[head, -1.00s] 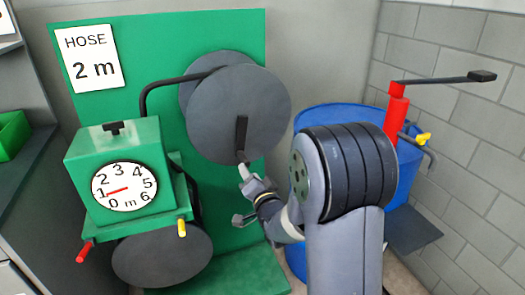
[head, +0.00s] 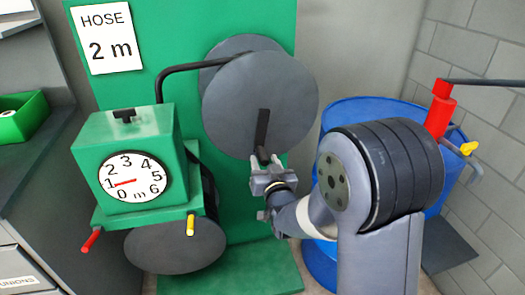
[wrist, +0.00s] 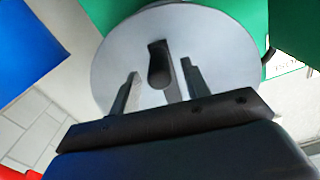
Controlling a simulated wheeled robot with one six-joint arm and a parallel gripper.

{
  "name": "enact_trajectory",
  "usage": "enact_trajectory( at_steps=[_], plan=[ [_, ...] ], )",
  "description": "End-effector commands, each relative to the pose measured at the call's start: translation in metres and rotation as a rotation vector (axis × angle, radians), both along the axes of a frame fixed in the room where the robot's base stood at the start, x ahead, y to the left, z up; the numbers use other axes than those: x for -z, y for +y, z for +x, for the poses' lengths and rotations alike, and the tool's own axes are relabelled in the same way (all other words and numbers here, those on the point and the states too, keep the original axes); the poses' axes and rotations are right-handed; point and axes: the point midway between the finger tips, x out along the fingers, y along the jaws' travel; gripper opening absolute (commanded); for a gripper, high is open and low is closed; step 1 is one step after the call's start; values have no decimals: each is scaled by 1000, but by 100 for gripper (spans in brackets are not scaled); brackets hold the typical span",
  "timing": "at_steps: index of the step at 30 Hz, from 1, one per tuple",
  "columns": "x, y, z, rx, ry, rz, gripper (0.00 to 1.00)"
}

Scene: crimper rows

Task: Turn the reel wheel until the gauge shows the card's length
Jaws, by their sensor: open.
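The white card (head: 103,39) on the green board reads HOSE 2 m. The round gauge (head: 133,177) on the green box has a red needle pointing at about 1. The grey reel wheel (head: 261,100) carries a dark crank arm (head: 262,130) hanging down, with a handle at its lower end. My gripper (head: 266,172) is open at that handle. In the wrist view the handle (wrist: 158,65) shows between my two spread fingers (wrist: 158,88), with gaps at both sides. I cannot tell how deep it sits between them.
A blue drum (head: 370,112) with a red pump (head: 440,108) stands at the right, behind my arm. A red-handled lever (head: 91,240) and a yellow one (head: 190,225) stick out below the gauge box. A green bin (head: 20,117) sits on the left counter.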

Motion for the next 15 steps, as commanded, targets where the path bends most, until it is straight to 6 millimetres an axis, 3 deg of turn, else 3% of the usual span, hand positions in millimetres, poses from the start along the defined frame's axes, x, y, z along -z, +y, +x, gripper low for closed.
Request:
enact_trajectory(
  at_steps=[6,15],
  plan=[
    [-1,9,33,0,0,1,45],
    [0,13,48,1,1,1,45]
  ],
)
